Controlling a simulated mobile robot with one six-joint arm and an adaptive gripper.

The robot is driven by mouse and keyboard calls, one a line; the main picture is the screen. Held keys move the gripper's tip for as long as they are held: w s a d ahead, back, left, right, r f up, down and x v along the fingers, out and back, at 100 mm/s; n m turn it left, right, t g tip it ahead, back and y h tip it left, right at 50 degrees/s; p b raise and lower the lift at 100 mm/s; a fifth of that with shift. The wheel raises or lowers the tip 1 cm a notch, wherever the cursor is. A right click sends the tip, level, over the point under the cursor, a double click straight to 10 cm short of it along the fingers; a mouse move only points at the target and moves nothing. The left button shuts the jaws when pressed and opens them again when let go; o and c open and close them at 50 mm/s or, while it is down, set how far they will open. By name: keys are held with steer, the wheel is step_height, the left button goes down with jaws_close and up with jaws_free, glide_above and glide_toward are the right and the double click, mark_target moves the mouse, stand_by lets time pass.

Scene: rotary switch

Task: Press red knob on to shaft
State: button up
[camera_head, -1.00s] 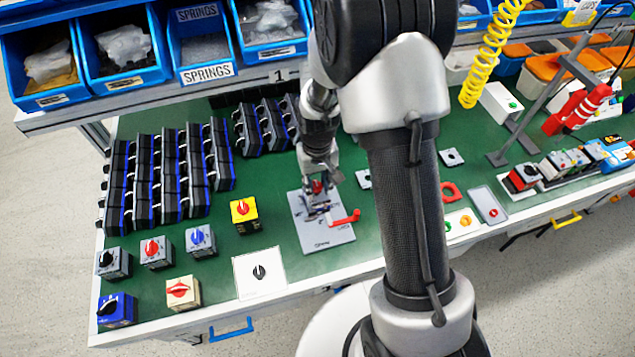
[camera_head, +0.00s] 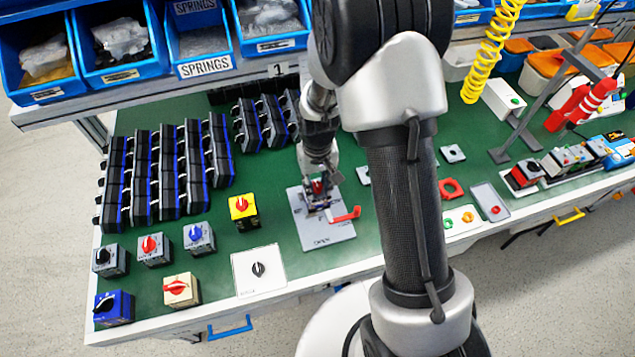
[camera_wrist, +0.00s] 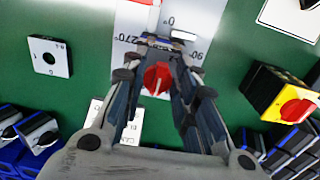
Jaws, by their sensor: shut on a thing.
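The red knob (camera_wrist: 157,78) shows between the fingers of my gripper (camera_wrist: 168,48) in the wrist view. My gripper is shut on it, over a grey plate (camera_wrist: 205,22) marked 0°, 90° and 270°. In the head view my gripper (camera_head: 318,200) points down at the same plate (camera_head: 328,234), with a bit of red between the fingers. The shaft is hidden beneath the knob and fingers. I cannot tell whether the knob touches it.
A red lever (camera_head: 346,214) sticks out at the plate's right side. A yellow switch box (camera_head: 243,212) stands to the left, and a white plate with a black knob (camera_head: 258,269) lies in front. Rows of black switch bodies fill the back left.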

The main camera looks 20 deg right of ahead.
steer(key=o, duration=0.8)
steer(key=shift+o, duration=0.2)
step_height(320, 180, up, 12)
steer(key=s+r+t, duration=0.2)
steer(key=s+r, duration=0.7)
steer(key=r, duration=0.3)
steer(key=s+r+t, duration=0.2)
steer(key=s+r, duration=0.2)
steer(key=s, duration=0.8)
steer(key=shift+s+r+t, duration=0.2)
steer(key=shift+s+t, duration=0.05)
steer(key=shift+t, duration=0.05)
